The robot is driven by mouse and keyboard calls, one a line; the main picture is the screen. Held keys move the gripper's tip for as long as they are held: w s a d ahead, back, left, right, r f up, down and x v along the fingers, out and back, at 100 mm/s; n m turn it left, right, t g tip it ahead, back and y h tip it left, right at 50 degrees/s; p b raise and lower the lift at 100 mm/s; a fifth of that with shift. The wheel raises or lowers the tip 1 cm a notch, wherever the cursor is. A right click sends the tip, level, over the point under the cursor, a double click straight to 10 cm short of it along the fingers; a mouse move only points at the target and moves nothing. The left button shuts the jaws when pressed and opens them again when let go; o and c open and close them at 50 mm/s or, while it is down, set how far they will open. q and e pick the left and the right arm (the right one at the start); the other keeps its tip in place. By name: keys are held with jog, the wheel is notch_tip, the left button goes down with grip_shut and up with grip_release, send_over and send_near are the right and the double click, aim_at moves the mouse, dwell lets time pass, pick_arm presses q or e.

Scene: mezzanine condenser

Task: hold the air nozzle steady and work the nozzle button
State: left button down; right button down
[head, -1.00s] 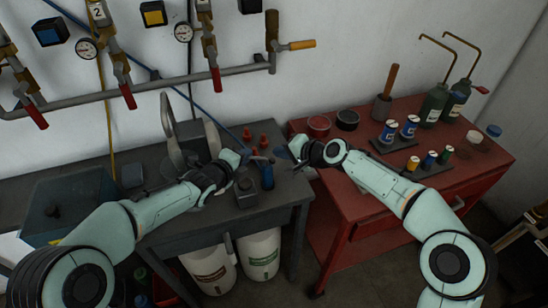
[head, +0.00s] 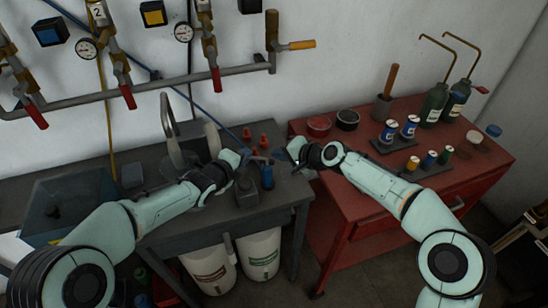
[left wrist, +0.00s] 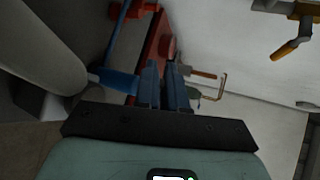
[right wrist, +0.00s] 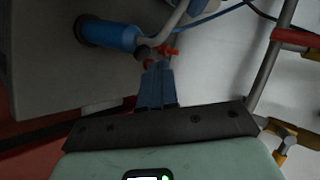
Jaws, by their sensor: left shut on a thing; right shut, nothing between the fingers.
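The air nozzle (head: 266,172) shows as a blue piece at the right end of the dark grey bench. In the left wrist view a blue cylinder (left wrist: 115,80) reaches toward the fingers of my left gripper (left wrist: 165,82). My left gripper is shut on the nozzle; the grip itself is partly hidden. My right gripper (right wrist: 157,80) is shut and empty, just right of the nozzle in the head view. The right wrist view shows a blue cylinder (right wrist: 108,35) beyond its fingertips, apart from them. I cannot make out the nozzle button clearly.
Small red pieces (head: 263,140) stand behind the nozzle. A dark block (head: 246,192) sits in front of my left gripper. The red cart (head: 345,190) at the right bears bottles, cans and dishes. A pipe with red-handled valves (head: 160,82) runs along the wall.

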dwell(0.4)
jog(key=shift+w+d+r, duration=0.1)
jog(key=shift+d+r, duration=0.3)
jog(key=shift+r, duration=0.35)
jog(key=shift+w+d+r, duration=0.1)
jog(key=shift+d+r, duration=0.3)
jog(key=shift+r, duration=0.35)
jog(key=shift+w+d+r, duration=0.1)
jog(key=shift+d+r, duration=0.3)
jog(key=shift+r, duration=0.3)
jog(key=shift+w+d+r, duration=0.1)
jog(key=shift+d+r, duration=0.3)
jog(key=shift+r, duration=0.35)
dwell(0.8)
jog(key=d+r, duration=0.2)
jog(key=r, duration=0.1)
jog(key=shift+w+r, duration=0.1)
jog(key=shift+w, duration=0.1)
jog(key=shift+a, duration=0.1)
jog(key=s+a+f, duration=0.1)
jog(key=a+f, duration=0.3)
jog(key=f, duration=0.3)
jog(key=shift+f, duration=0.3)
